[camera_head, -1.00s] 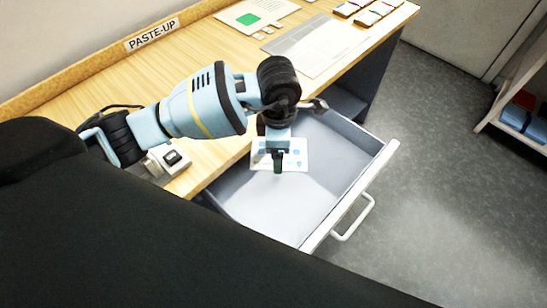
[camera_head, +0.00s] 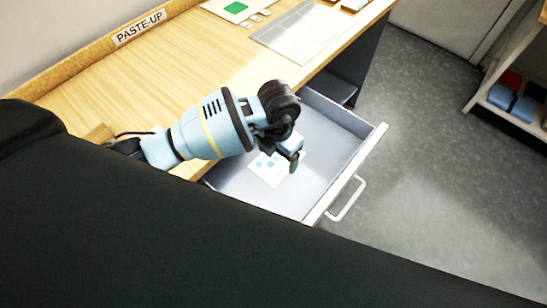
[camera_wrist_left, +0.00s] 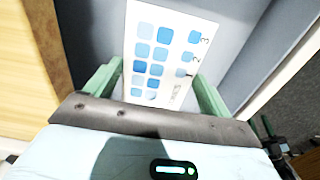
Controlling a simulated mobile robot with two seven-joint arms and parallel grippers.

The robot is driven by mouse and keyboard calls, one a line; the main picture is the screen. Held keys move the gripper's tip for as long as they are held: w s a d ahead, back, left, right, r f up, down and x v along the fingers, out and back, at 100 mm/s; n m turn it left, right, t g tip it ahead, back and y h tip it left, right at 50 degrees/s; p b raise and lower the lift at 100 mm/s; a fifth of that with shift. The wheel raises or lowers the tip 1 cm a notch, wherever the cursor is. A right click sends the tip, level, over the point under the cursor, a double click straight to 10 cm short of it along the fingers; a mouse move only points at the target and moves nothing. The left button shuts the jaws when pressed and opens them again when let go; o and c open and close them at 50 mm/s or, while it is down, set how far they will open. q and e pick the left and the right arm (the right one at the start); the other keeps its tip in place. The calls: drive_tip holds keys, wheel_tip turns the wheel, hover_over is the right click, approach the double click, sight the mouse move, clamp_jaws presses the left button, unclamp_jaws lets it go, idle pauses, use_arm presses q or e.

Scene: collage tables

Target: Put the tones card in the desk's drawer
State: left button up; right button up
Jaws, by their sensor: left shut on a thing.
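The tones card (camera_head: 266,171) is white with rows of blue squares. It is inside the open drawer (camera_head: 235,190) of the desk, at my left gripper (camera_head: 292,161). In the left wrist view the card (camera_wrist_left: 165,45) shows blue swatches in several shades and the numbers 1, 2 and 3. There my left gripper (camera_wrist_left: 155,82) has one green finger on each side of the card and is shut on it. I cannot tell whether the card touches the drawer floor. My right gripper is not in view.
The drawer's handle (camera_head: 346,200) sticks out on the right. On the desk top (camera_head: 120,85) lie a grey sheet (camera_head: 298,32) and a card with a green square (camera_head: 236,7). A shelf with blue boxes (camera_head: 511,103) stands at the far right. The rest of the drawer looks empty.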

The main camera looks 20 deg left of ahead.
sight(277, 160)
use_arm(q)
wheel_tip(277, 160, down, 3)
drive_tip(key=shift+f, duration=0.55)
wheel_tip(277, 160, down, 3)
drive_tip(key=shift+f+b, duration=0.1)
drive_tip(key=shift+b, duration=0.25)
